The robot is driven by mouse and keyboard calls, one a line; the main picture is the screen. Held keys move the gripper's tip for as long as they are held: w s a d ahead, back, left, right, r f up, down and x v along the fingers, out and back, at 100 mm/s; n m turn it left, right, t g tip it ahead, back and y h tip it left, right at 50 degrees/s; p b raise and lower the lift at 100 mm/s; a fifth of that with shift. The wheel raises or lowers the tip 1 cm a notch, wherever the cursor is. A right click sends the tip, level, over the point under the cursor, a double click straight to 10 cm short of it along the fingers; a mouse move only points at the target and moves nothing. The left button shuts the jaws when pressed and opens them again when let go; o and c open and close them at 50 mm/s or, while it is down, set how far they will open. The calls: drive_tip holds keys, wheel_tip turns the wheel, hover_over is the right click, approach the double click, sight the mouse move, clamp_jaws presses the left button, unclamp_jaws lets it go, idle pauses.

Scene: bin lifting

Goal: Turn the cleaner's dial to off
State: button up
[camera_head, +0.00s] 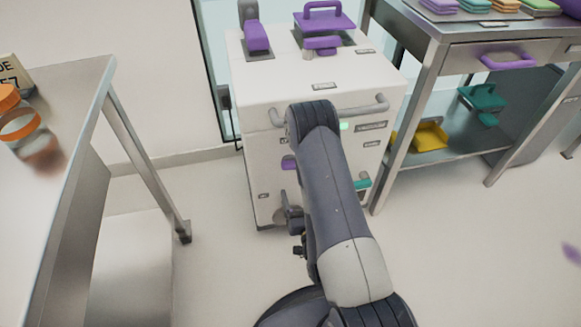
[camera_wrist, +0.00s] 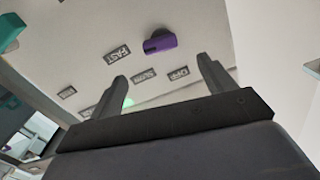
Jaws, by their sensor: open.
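The cleaner (camera_head: 305,80) is a white cabinet in the middle of the head view. Its purple dial (camera_wrist: 160,42) shows on the front panel in the wrist view, with a dark mark at its left end, on the side of the FAST label (camera_wrist: 118,53). The SLOW label (camera_wrist: 144,75) and the OFF label (camera_wrist: 179,72) are below it in that view. The dial also shows in the head view (camera_head: 289,162), left of my arm. My gripper (camera_wrist: 163,86) is open and empty, its fingers apart from the dial.
A grey handle bar (camera_head: 350,108) crosses the cleaner's upper front. A teal part (camera_head: 362,184) is low on its right. A metal table (camera_head: 75,110) with orange rings stands left. A metal bench (camera_head: 470,150) stands close on the right. The floor in front is clear.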

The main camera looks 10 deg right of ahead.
sight(292, 168)
drive_tip(key=shift+w+r+p, duration=0.3)
drive_tip(key=shift+w+p, duration=0.4)
drive_tip(key=shift+p, duration=1.6)
drive_tip(key=p, duration=0.4)
drive_tip(key=shift+w+p, duration=0.3)
drive_tip(key=shift+w, duration=0.1)
drive_tip(key=w, duration=0.8)
drive_tip(key=shift+w+f+b, duration=0.1)
drive_tip(key=shift+f+b, duration=0.2)
drive_tip(key=shift+b, duration=0.05)
drive_tip(key=shift+c, duration=0.6)
drive_tip(key=c, duration=0.9)
drive_tip(key=shift+o, duration=0.2)
